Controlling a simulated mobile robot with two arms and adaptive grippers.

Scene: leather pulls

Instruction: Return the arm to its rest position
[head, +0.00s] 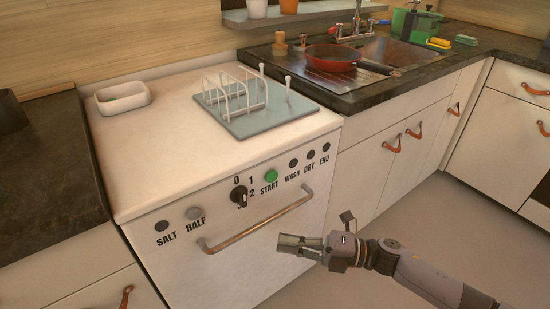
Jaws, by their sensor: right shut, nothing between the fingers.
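My right gripper (292,245) is shut and empty. It is in front of the white dishwasher (190,265), below and to the right of the middle of its copper-coloured handle (258,222), and appears apart from it. My right arm (425,272) comes in from the lower right, over the floor. My left gripper and left arm are not in the head view. The dishwasher door looks closed.
A dish rack (222,97) on a grey mat and a white dish (122,98) stand on the dishwasher. A red pan (333,60) stands by the sink. Cabinets with leather pulls (392,144) line the right. The floor (440,210) is clear.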

